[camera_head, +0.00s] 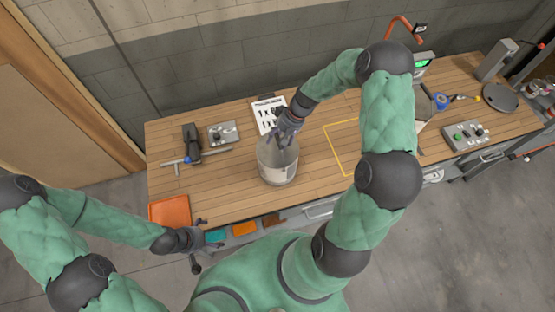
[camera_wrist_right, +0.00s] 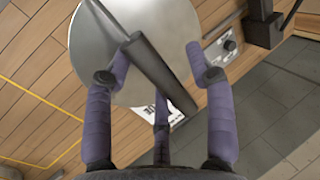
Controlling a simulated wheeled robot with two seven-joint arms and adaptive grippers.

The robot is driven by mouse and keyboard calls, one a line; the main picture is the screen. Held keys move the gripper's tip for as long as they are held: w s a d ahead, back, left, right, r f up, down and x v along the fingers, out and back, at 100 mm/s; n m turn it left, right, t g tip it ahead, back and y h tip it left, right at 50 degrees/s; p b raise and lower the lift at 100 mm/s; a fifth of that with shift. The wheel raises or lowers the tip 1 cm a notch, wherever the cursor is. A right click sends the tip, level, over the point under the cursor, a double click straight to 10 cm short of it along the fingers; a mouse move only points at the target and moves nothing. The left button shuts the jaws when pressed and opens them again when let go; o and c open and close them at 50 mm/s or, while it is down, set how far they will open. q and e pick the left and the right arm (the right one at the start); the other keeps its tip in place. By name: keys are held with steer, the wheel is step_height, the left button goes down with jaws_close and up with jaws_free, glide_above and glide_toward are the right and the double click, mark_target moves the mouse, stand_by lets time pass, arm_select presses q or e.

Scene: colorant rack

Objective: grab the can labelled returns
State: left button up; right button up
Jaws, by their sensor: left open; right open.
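A large grey open-topped can (camera_head: 277,172) stands upright on the wooden bench; I cannot read any lettering on it. My right gripper (camera_head: 284,137) is open at the can's back rim, fingers pointing down over it. In the right wrist view the gripper's fingers (camera_wrist_right: 163,60) are spread apart, with the can's grey surface (camera_wrist_right: 105,65) and a dark slanting band between them. I cannot tell whether they touch the can. My left gripper (camera_head: 198,243) is open and empty by the bench's front edge, away from the can.
A white sheet with black shapes (camera_head: 266,112) lies behind the can. A button box (camera_head: 223,133) and dark tools (camera_head: 192,143) lie to the left, with an orange tray (camera_head: 170,210) at the front left. A yellow outlined area (camera_head: 331,143) lies right of the can.

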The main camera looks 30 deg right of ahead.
jaws_close()
stand_by(0.5)
